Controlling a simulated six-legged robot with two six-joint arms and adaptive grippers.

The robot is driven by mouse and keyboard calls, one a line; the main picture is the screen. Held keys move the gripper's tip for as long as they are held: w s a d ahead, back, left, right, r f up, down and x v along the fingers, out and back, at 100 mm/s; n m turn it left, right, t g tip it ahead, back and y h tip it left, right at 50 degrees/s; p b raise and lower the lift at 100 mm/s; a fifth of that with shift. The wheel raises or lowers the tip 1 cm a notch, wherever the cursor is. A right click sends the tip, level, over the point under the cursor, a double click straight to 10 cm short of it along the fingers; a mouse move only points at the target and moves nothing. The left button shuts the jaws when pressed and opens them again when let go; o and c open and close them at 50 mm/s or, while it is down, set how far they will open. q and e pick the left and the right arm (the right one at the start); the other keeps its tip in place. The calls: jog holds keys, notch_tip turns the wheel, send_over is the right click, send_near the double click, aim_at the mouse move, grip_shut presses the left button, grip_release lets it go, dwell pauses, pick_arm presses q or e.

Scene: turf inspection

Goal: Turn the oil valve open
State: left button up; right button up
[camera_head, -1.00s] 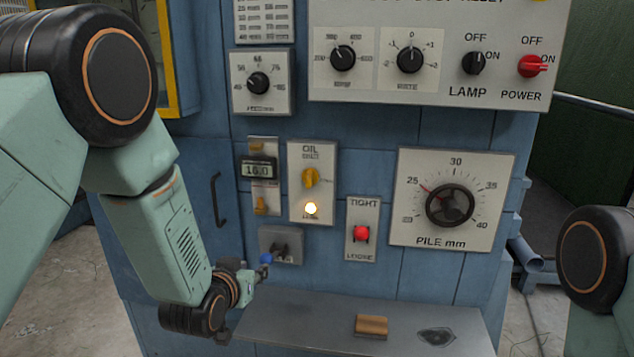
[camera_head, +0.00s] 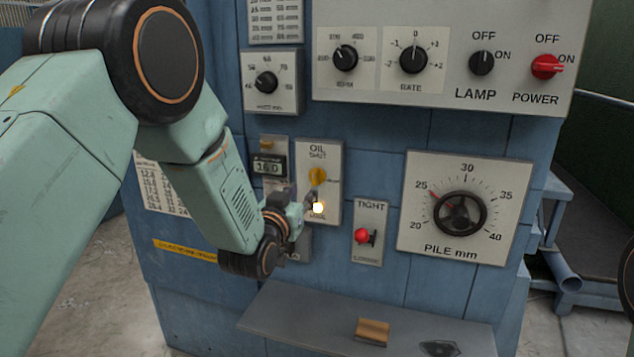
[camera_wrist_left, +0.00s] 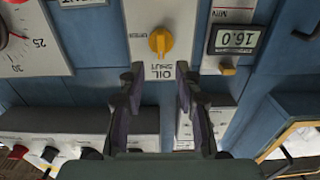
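The oil valve is a yellow knob (camera_head: 318,176) on a pale plate marked OIL and SHUT, and its tip points roughly up toward SHUT. In the left wrist view, which is upside down, the knob (camera_wrist_left: 160,40) shows just past the two spread fingers (camera_wrist_left: 159,84). Nothing is between the fingers, and they do not touch the knob. My right gripper is out of view.
A digital gauge (camera_head: 268,167) reading 16.0 sits just left of the oil plate. A red-tipped TIGHT lever (camera_head: 362,236) is to the lower right. A PILE dial (camera_head: 460,213) is further right. A grey shelf (camera_head: 300,318) juts out below.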

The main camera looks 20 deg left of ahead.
aim_at(313, 179)
pick_arm(q)
jog(key=w+b, duration=0.1)
jog(key=w, duration=0.5)
jog(key=shift+w, duration=0.2)
jog(key=shift+w+a, duration=0.1)
jog(key=shift+w, duration=0.1)
jog(key=shift+w+d, duration=0.25)
jog(key=shift+w, duration=0.05)
jog(key=shift+a, duration=0.1)
grip_shut()
